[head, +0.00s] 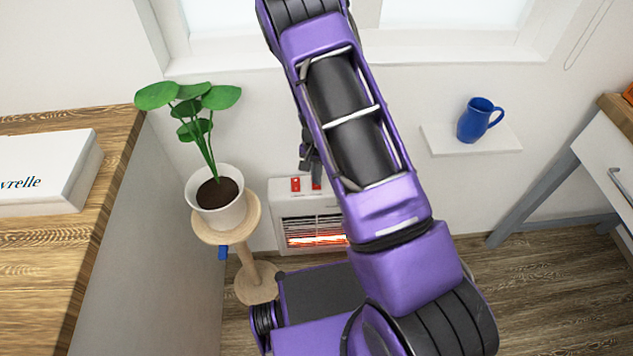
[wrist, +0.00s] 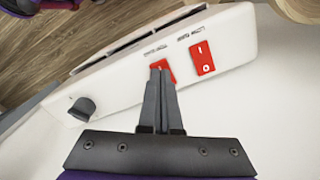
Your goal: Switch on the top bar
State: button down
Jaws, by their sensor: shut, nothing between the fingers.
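A white heater (head: 283,210) stands low against the wall, partly hidden by my arm. Its lower bar (head: 310,240) glows orange; the grille above it looks dark. Two red rocker switches sit on its top: the left one (head: 296,184) and the right one (head: 317,184). The wrist view shows them reversed, the far one marked I and O (wrist: 202,57) and the other (wrist: 163,72) partly behind my fingertips. My gripper (wrist: 160,70) is shut and empty, its tips at that partly hidden switch; I cannot tell whether they touch. Which way each switch is tipped is unclear.
A dark knob (wrist: 82,108) sits on the heater's top. A potted plant (head: 217,205) on a wooden stand (head: 247,262) is just left of the heater. A wall shelf (head: 440,140) with a blue mug (head: 478,121) is to the right. A wooden counter (head: 105,190) fills the left.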

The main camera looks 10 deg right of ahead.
jog(key=shift+f+b, duration=0.8)
jog(key=shift+f, duration=0.15)
dwell(0.9)
jog(key=shift+r, duration=0.1)
jog(key=shift+r+p, duration=2.4)
jog(key=shift+r, duration=1.1)
